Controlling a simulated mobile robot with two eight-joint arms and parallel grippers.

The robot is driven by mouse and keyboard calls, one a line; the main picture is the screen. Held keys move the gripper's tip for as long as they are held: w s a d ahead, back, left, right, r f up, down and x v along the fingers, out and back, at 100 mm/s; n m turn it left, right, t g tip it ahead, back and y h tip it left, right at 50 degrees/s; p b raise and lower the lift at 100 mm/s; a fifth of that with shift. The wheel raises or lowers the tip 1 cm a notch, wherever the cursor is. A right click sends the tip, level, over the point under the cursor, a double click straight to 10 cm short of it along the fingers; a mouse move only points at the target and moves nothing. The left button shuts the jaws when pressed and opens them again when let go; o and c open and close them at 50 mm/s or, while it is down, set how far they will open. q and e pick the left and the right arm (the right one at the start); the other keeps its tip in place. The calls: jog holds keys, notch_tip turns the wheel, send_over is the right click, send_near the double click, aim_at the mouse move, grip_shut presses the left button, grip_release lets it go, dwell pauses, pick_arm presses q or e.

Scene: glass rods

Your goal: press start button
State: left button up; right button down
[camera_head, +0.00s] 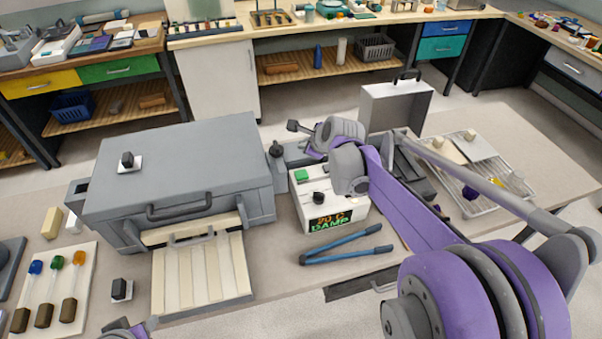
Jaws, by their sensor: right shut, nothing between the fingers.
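A white control box (336,211) stands on the bench right of the large grey oven-like box (190,160). It has a green button (300,176) on its top, a black knob (318,198) and a dark display (330,220) with orange and green text, the lower line reading "DAMP". My right gripper (294,126) is shut and empty. In the picture it shows above and behind the green button, apart from it. My right arm hides part of the control box's right side. Only a small piece of my left arm's end shows at the bottom left edge; its fingers are not clear.
Blue-handled tongs (345,242) lie in front of the control box. A slatted tray (203,275) sticks out of the grey box. A white board (50,290) with coloured glass rods is at left. A wire rack (470,200) and an open metal case (395,108) stand at right.

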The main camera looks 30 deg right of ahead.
aim_at(304, 175)
notch_tip(304, 175, down, 8)
jog(key=b, duration=0.4)
jog(key=shift+s+f, duration=0.15)
jog(key=shift+f, duration=0.3)
pick_arm(q)
jog(key=s+f, duration=0.3)
jog(key=f, duration=0.3)
jog(key=shift+s+f+g, duration=0.15)
jog(key=shift+s+g, duration=0.05)
jog(key=shift+g, duration=0.2)
jog(key=shift+w, duration=0.1)
dwell(0.6)
jog(key=shift+s+f+b, duration=0.25)
jog(key=shift+f+b, duration=0.1)
jog(key=shift+f, duration=0.05)
pick_arm(e)
jog(key=shift+f, duration=0.35)
